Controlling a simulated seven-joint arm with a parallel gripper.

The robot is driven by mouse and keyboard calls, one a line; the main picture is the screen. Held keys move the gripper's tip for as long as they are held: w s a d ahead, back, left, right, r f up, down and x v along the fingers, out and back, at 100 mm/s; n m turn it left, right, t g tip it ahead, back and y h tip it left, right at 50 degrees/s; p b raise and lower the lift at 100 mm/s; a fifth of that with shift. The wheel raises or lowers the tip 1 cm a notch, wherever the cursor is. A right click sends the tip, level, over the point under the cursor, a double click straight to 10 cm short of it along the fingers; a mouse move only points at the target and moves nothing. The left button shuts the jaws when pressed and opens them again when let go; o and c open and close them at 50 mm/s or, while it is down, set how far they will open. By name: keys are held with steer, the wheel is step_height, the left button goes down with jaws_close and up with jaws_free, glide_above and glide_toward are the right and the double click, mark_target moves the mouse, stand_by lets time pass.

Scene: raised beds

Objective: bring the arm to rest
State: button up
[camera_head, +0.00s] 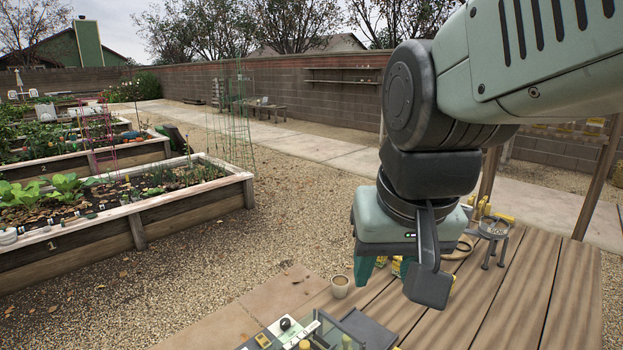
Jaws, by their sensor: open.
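My arm comes in from the upper right in the head view and hangs over the wooden table (520,285). My gripper (382,268) points downward above the table, partly hidden behind the wrist parts. Its teal fingers are apart and I see nothing held between them. Yellow items (397,266) show behind and beside the fingers; whether they touch cannot be told.
A clear-sided box with small items (300,335) and a dark grey panel (368,329) lie at the front edge. A small three-legged stand (494,232) and yellow bottles (480,208) are at the right. Planter beds (130,218) stand left.

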steer(key=s+d+r+t, duration=0.1)
steer(key=s+d, duration=0.1)
steer(key=s, duration=0.4)
steer(key=shift+s+d+r+t, duration=0.25)
steer(key=shift+s+r+t, duration=0.05)
steer(key=shift+r, duration=0.05)
